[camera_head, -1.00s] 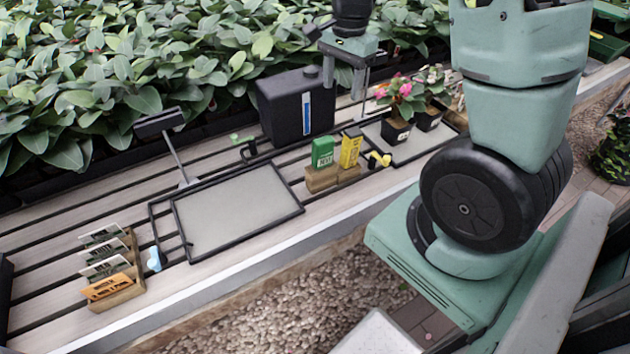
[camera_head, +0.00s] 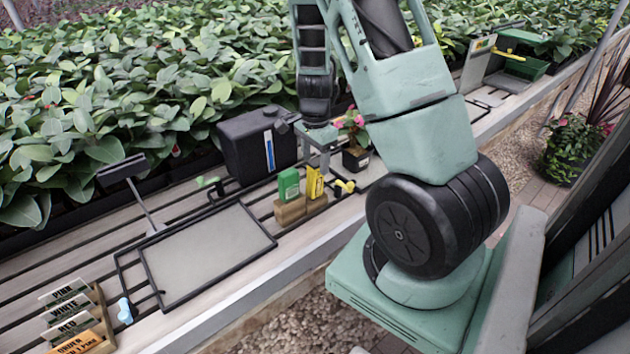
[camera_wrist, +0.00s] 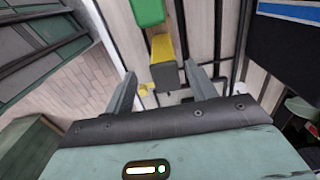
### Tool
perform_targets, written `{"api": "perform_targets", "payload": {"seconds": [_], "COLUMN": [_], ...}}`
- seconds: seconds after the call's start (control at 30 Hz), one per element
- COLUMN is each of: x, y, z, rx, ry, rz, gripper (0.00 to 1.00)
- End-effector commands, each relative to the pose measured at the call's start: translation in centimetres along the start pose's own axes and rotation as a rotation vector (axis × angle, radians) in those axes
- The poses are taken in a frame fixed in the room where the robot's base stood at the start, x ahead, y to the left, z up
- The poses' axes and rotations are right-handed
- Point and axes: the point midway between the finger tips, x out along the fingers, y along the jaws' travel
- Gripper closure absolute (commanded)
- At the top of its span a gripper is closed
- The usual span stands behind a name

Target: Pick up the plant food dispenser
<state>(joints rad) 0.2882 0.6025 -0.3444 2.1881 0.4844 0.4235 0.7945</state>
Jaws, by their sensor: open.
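A yellow box (camera_head: 314,183) and a green box (camera_head: 289,184) stand side by side in wooden blocks on the slatted bench; I cannot read which is the plant food dispenser. In the wrist view the yellow box (camera_wrist: 161,48) has a dark grey top and shows between and beyond my fingers, with the green box (camera_wrist: 147,11) farther up the picture. My gripper (camera_head: 317,160) points down, just above and partly beside the yellow box in the head view. Its two fingers (camera_wrist: 160,75) are apart with nothing held. Whether they touch the box is unclear.
A black tank (camera_head: 245,146) with a blue stripe stands close behind the boxes. A potted pink flower (camera_head: 354,155) is to the right, with a yellow nozzle (camera_head: 345,186) near it. A framed tray (camera_head: 205,255) and label holders (camera_head: 75,318) lie to the left. Dense foliage lines the back.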

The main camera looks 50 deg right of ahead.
Motion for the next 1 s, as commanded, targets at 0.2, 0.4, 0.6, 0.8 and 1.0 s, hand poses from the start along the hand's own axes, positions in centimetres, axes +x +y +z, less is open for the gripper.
{"api": "perform_targets", "payload": {"seconds": [0.2,0.4,0.6,0.8,1.0], "x": [2.2,4.8,5.3,5.3,5.3], "y": [-0.3,-0.5,-0.6,-0.6,-0.6], "z": [-0.2,-0.2,-0.2,-0.2,-0.2], "rx": [0.000,-0.001,-0.001,-0.001,-0.001], "ry": [-0.001,-0.001,-0.001,0.000,0.000], "rz": [0.003,0.002,-0.001,-0.001,-0.001], "gripper": [0.44,0.44,0.44,0.69,0.96]}}
